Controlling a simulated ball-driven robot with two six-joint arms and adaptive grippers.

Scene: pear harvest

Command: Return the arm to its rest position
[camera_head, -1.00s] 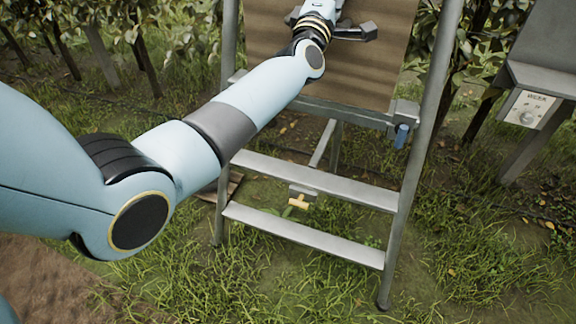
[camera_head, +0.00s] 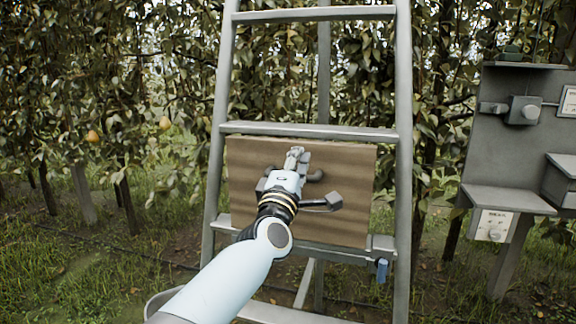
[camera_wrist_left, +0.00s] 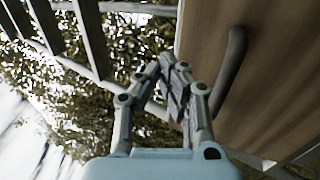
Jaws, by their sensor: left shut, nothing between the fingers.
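My left arm reaches from the bottom of the head view toward a brown wooden board (camera_head: 343,210) on a grey ladder (camera_head: 404,170). My left gripper (camera_head: 295,157) is in front of the board, near its upper middle. In the left wrist view its fingers (camera_wrist_left: 172,80) meet at the tips with nothing between them. A dark curved handle (camera_wrist_left: 232,70) on the board is just right of the fingers and looks apart from them. In the head view the handle (camera_head: 316,176) is partly hidden by the gripper. My right gripper does not show.
A grey panel (camera_head: 490,130) with shelves and a small labelled box (camera_head: 493,226) stands at the right. A small blue item (camera_head: 382,269) hangs on the ladder's right side. Trees with pears (camera_head: 164,123) fill the back. Grass lies open at the left.

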